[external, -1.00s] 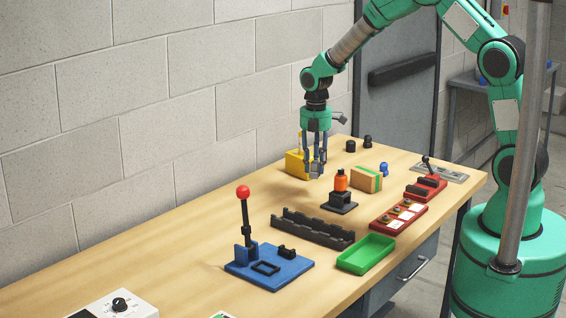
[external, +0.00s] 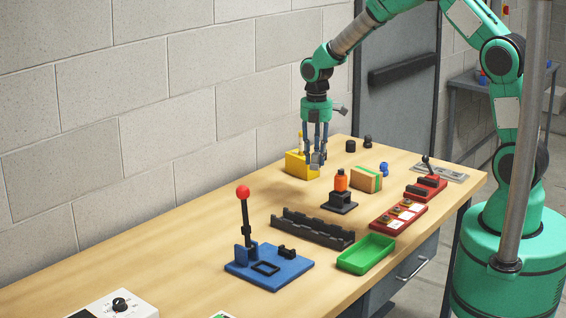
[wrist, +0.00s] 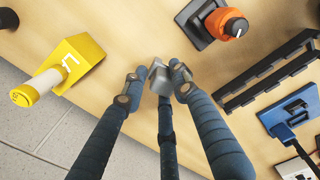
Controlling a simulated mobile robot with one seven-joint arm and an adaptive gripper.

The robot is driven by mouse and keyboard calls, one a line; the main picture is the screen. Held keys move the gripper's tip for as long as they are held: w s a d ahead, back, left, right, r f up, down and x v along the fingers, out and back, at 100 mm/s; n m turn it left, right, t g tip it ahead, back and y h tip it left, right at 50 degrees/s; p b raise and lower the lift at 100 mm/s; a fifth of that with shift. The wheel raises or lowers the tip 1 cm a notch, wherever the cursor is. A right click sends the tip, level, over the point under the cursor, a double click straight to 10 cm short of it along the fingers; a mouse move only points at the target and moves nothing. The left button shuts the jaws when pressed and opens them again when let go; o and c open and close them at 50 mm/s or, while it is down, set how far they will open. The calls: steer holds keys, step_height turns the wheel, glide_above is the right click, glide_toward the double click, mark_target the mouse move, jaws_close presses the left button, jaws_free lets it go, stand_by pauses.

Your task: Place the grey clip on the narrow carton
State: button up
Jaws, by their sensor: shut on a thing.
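My gripper (external: 317,158) is shut on the grey clip (wrist: 157,76), a small grey block between the fingertips in the wrist view. In the external view the clip (external: 317,159) is a small grey patch at the fingertips, a little above the table beside the yellow block. The narrow carton (external: 363,180), a brown box with a green stripe, stands on the table to the right of and nearer than my gripper. The wrist view does not show the carton.
The yellow block (external: 297,166) with a pale cylinder stands close left of my gripper. An orange-topped part (external: 341,181) on a black base stands in front of the carton. A blue piece (external: 384,169) and black knobs (external: 351,146) are behind. A black rack (external: 310,228) lies nearer.

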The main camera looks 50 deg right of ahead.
steer(key=s+d+r+m+p, duration=0.1)
steer(key=s+d+p, duration=0.3)
steer(key=s, duration=0.8)
steer(key=s+d+m+p, duration=0.2)
steer(key=s+d+p, duration=0.3)
steer(key=s, duration=0.8)
steer(key=shift+d+r+m, duration=0.4)
steer(key=shift+d, duration=0.85)
steer(key=shift+w, duration=0.1)
glide_above(367, 170)
steer(key=shift+w+f, duration=0.1)
steer(key=shift+f, duration=0.65)
steer(key=shift+f, duration=1.75)
steer(key=shift+f, duration=0.1)
